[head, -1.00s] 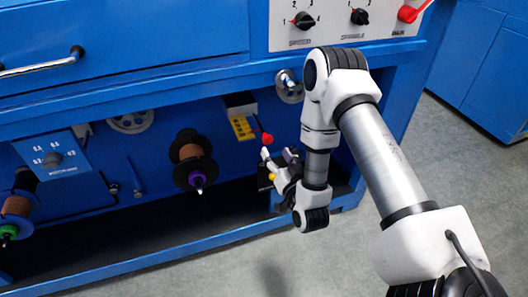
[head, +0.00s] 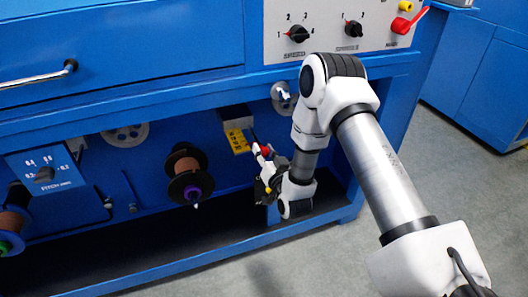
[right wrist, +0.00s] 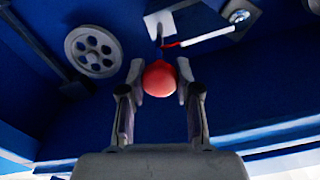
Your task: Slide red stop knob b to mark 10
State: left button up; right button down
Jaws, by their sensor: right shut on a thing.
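The red knob (head: 265,150) is a small ball in front of the lower panel of the blue machine, beside a yellow scale plate (head: 237,139) whose marks are too small to read. My right gripper (head: 262,156) is shut on it. In the right wrist view the red knob (right wrist: 160,78) sits between the two fingertips of my right gripper (right wrist: 160,82), with a thin rod or pointer behind it. My left gripper is not in view.
A spool on a dark flange (head: 189,173) stands left of the scale. A spoked pulley (right wrist: 93,51) shows in the right wrist view. A blue lower rail (head: 205,260) runs below, and a control panel (head: 340,30) is above.

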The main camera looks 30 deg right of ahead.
jog(key=b+x, duration=0.1)
jog(key=x, duration=0.6)
jog(key=shift+w, duration=0.35)
jog(key=c, duration=1.1)
grip_release()
jog(key=shift+d+r, duration=0.1)
jog(key=shift+r, duration=0.05)
jog(key=o, duration=0.3)
jog(key=shift+w, duration=0.15)
jog(key=v, duration=1.2)
